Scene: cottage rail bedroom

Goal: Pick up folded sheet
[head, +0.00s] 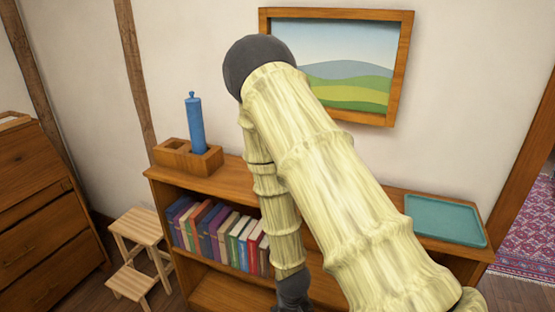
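I cannot make out a folded sheet for certain in the head view. A small pale, flat thing (14,121) lies on top of the wooden dresser (38,215), cut off by the left edge; I cannot tell what it is. My arm folds up across the middle of the view, and its forearm runs down in front of the bookshelf to a dark joint at the bottom edge. My gripper's fingers do not show. My arm hides part of the shelf top and the shelf's interior.
A low wooden bookshelf (235,180) holds several books (215,232). On it stand a wooden block holder (206,161) with a blue cylinder (195,125), and a teal tray (444,219). A step stool (137,228) stands left of it. A framed picture (345,90) hangs above.

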